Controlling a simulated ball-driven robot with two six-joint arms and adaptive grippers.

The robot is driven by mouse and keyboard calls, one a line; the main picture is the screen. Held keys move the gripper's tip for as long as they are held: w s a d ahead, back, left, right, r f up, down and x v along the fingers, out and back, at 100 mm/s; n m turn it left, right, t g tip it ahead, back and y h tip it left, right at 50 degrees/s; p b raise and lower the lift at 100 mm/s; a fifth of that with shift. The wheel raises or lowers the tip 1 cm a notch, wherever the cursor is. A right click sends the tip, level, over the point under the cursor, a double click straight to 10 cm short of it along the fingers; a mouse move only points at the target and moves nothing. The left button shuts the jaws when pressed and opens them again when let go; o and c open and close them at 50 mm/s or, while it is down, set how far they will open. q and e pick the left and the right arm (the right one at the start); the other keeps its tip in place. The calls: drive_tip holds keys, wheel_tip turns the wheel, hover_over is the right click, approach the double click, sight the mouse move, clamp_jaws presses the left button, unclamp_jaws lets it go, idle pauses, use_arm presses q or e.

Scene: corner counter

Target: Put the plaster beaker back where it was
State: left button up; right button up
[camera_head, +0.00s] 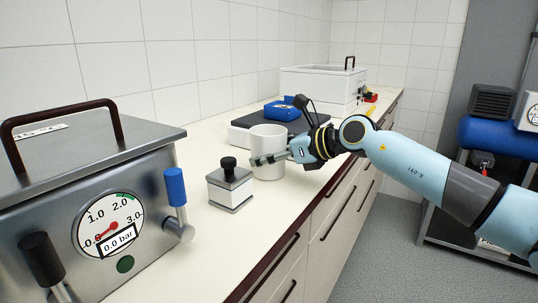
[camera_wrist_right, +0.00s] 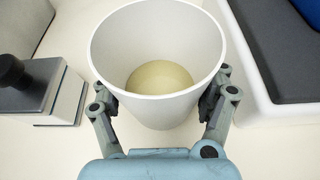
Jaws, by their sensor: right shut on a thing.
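The plaster beaker (camera_head: 268,142) is a white cup on the cream counter, between a small steel block with a black knob and a dark flat-topped device. In the right wrist view the beaker (camera_wrist_right: 155,55) fills the middle, upright, with a yellowish content or bottom inside. My right gripper (camera_head: 268,158) has its fingers on both sides of the beaker and is shut on it. It also shows in the right wrist view (camera_wrist_right: 160,108). I cannot tell whether the beaker's base touches the counter. My left gripper is not in view.
The steel block (camera_head: 230,190) stands close to the beaker's left. The dark-topped device (camera_head: 243,127) with a blue item (camera_head: 285,109) is just behind. A large metal box with a gauge (camera_head: 110,225) fills the left. Bare counter (camera_head: 190,255) lies in front of the block.

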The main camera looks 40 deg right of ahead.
drive_tip(key=shift+f, duration=0.1)
drive_tip(key=o, duration=1.6)
drive_tip(key=shift+c, duration=0.2)
drive_tip(key=p+v, duration=0.3)
drive_tip(key=v, duration=0.9)
drive_tip(key=shift+p, duration=0.3)
